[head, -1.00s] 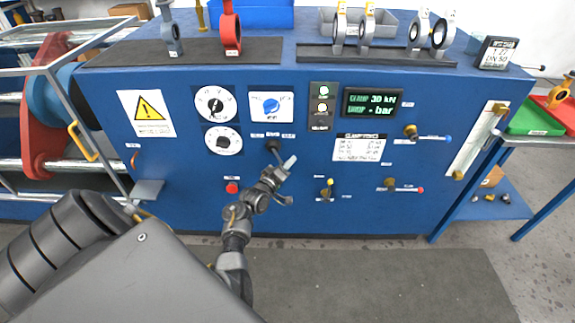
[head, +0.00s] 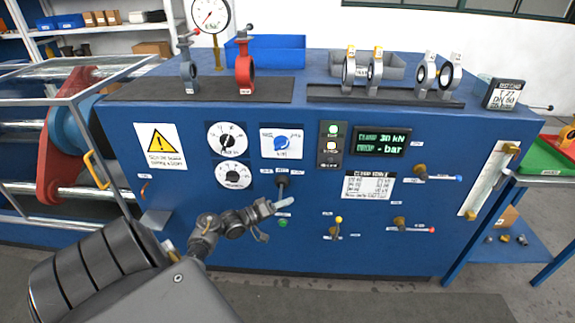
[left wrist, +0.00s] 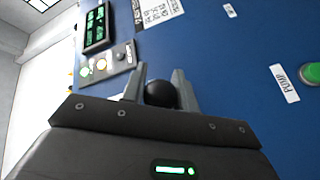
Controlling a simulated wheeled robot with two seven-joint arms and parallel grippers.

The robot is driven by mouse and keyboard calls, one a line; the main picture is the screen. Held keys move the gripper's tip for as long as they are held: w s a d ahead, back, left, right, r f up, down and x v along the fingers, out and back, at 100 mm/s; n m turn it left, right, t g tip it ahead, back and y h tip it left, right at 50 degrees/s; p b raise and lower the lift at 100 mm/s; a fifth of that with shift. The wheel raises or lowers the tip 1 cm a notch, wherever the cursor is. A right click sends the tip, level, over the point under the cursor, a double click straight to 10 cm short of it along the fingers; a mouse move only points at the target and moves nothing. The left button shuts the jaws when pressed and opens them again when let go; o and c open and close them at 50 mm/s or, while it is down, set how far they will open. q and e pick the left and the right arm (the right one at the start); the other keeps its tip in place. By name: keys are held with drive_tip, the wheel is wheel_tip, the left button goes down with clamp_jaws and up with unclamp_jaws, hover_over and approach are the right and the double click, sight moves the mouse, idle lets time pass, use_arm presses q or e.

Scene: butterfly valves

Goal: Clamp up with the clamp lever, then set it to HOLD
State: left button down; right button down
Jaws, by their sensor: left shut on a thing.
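The clamp lever (head: 283,181) sticks out of the blue panel below the blue-faced dial and ends in a black knob. In the left wrist view its round black knob (left wrist: 161,94) sits between the two grey fingers. My left gripper (head: 284,203) comes in from the lower left and is shut on this knob. The lever's lower part and any HOLD marking are hidden or too small to read. My right gripper is not in view.
A green PUMP button (left wrist: 311,74) is close by in the left wrist view. A yellow-knobbed lever (head: 337,225) and a red-tipped handle (head: 405,226) lie to the right. Valves stand on black mats on top. A pressure gauge (head: 210,14) rises behind.

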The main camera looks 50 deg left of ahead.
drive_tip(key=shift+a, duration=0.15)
use_arm(q)
drive_tip(key=c, duration=1.1)
unclamp_jaws()
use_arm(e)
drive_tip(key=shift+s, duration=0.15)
use_arm(q)
drive_tip(key=shift+s, duration=0.3)
drive_tip(key=v, duration=1)
drive_tip(key=shift+s+a, duration=0.1)
drive_tip(key=shift+s, duration=0.05)
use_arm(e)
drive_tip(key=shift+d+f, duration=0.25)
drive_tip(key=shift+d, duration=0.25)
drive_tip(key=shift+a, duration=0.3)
